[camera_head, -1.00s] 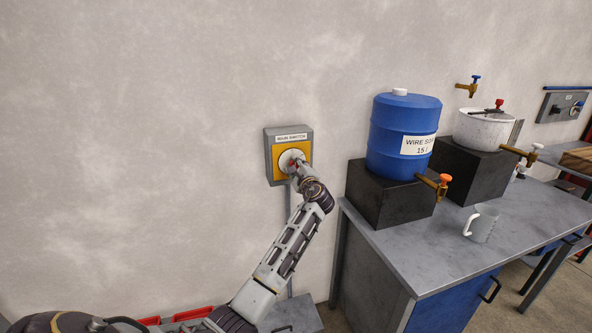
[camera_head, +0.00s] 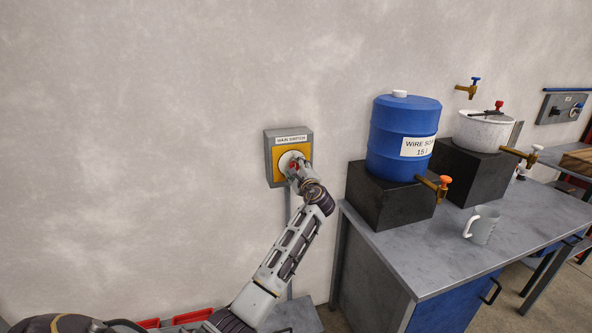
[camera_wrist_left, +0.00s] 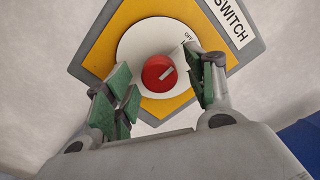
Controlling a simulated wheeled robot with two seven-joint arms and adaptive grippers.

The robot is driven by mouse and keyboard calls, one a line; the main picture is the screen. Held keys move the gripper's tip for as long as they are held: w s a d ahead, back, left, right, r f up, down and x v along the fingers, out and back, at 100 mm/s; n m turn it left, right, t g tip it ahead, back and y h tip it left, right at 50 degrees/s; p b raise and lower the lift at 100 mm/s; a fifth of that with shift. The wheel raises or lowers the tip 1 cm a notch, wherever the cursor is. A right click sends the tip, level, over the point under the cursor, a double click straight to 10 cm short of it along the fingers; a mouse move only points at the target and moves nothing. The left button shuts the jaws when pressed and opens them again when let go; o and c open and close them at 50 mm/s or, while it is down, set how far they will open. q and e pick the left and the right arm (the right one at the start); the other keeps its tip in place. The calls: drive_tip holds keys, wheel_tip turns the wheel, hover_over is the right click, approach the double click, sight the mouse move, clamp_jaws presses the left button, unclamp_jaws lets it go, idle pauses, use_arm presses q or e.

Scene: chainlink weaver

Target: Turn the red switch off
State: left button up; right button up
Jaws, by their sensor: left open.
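The red switch (camera_wrist_left: 159,73) is a round red knob on a white disc. It sits on the yellow face of a grey wall box (camera_head: 268,160) labelled "MAIN SWITCH". In the left wrist view the knob's pale mark points up and right, roughly towards the side with the small "OFF" print. I cannot tell whether it lines up exactly. My left gripper (camera_wrist_left: 164,84) is open, with one green-padded finger on each side of the knob and visible gaps between. In the head view the left gripper (camera_head: 299,172) is at the switch and partly covers it. My right gripper is not in view.
A grey workbench (camera_head: 400,262) stands to the right. On it are a blue drum (camera_head: 390,140) on a black block, a white pot (camera_head: 485,130) and a mug (camera_head: 481,226). Bare wall lies left of the switch box. A conduit (camera_head: 289,215) runs down below it.

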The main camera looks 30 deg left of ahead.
use_arm(q)
drive_tip(key=v, duration=1.1)
drive_tip(key=shift+s+d, duration=0.2)
drive_tip(key=shift+d, duration=0.15)
idle(0.4)
